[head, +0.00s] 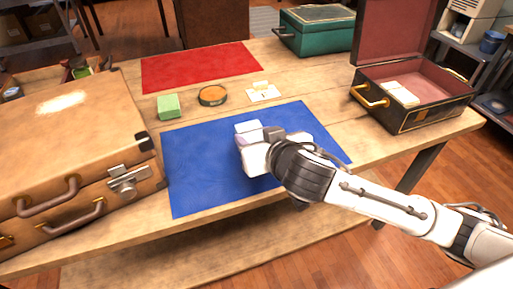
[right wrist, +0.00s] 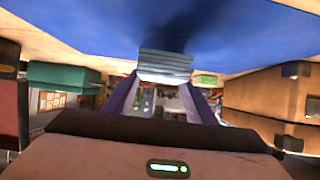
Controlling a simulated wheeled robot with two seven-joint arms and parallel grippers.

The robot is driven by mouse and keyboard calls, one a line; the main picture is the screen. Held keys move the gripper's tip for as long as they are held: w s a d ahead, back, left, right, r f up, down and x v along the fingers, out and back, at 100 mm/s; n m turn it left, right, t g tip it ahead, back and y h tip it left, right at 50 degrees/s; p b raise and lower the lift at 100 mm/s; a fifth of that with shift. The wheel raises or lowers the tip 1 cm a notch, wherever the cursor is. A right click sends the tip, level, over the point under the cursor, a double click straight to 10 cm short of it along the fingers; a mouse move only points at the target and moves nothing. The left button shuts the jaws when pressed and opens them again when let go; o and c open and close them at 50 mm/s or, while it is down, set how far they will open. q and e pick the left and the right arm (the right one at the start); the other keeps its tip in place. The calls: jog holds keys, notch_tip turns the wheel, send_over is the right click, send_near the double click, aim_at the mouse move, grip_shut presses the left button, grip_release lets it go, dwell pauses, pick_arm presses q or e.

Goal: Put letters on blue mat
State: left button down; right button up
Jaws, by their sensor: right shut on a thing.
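The blue mat (head: 190,165) lies flat on the front middle of the wooden table. My right gripper (head: 252,138) is over the mat, shut on a small pale bundle of letters (head: 247,127). In the right wrist view the bundle (right wrist: 165,64) sits between the fingertips, its stacked edges showing, close to the blue surface; I cannot tell if it touches. More letters (head: 402,93) lie in the open black case (head: 428,121) at the right. My left gripper is not in view.
A red mat (head: 200,67) lies at the back. Between the mats are a green box (head: 168,106), a round tin (head: 212,96) and white cards (head: 263,95). A large brown suitcase (head: 75,135) fills the left side. A green case (head: 317,30) stands at the back.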

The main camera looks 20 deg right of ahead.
jog(key=shift+f, duration=1.7)
jog(key=shift+f+b, duration=0.15)
jog(key=shift+b, duration=0.2)
jog(key=o, duration=1.1)
jog(key=shift+r, duration=0.2)
jog(key=p+v, duration=0.2)
jog(key=v, duration=1)
